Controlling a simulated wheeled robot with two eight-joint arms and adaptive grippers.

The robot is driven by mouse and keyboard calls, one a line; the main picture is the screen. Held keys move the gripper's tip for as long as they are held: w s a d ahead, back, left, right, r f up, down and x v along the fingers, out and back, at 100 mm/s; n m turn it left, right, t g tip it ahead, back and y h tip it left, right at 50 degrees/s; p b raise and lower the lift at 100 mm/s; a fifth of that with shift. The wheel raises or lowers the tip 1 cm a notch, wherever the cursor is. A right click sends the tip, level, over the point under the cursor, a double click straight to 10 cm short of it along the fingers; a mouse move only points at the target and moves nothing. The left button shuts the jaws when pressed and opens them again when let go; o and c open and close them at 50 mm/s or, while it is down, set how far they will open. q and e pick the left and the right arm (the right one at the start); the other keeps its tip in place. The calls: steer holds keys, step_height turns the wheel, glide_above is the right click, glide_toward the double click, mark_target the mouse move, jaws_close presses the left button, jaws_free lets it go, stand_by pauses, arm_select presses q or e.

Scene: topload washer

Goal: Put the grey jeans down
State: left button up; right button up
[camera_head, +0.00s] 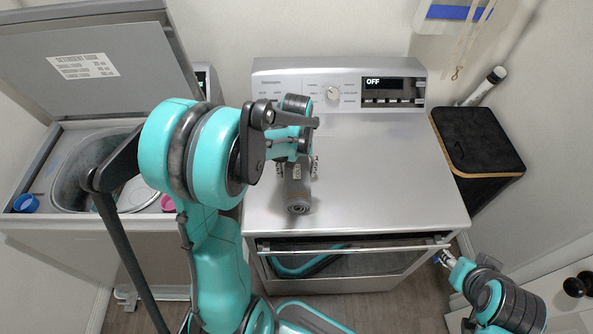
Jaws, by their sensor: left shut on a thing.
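The grey jeans (299,198) are a rolled, dark grey bundle over the front middle of the silver dryer top (390,180). My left gripper (297,168) is shut on the far end of the roll, and the near end with its spiral edge shows. I cannot tell whether the roll touches the dryer top or hangs just above it. My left arm hides part of the dryer's left side. My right gripper (444,258) is low at the lower right, beside the dryer's front corner, away from the jeans. Its fingers are too small to read.
The topload washer (85,235) stands at the left with its lid (85,70) up. A blue cap (26,203) and a pink cap (168,203) sit at its rim. A black hamper (478,140) stands right of the dryer. The dryer top's right half is clear.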

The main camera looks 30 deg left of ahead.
arm_select(q)
steer(key=o, duration=1.7)
steer(key=shift+f, duration=0.1)
steer(key=shift+o, duration=0.2)
steer(key=shift+r, duration=0.4)
step_height(320, 180, up, 11)
steer(key=p, duration=0.3)
steer(key=shift+r, duration=0.2)
steer(key=s+d+r+m+t, duration=0.3)
steer(key=s+d+m+t, duration=0.3)
steer(key=s+d, duration=0.4)
steer(key=shift+s+d+t, duration=0.35)
steer(key=shift+s+t, duration=0.2)
steer(key=shift+t, duration=0.05)
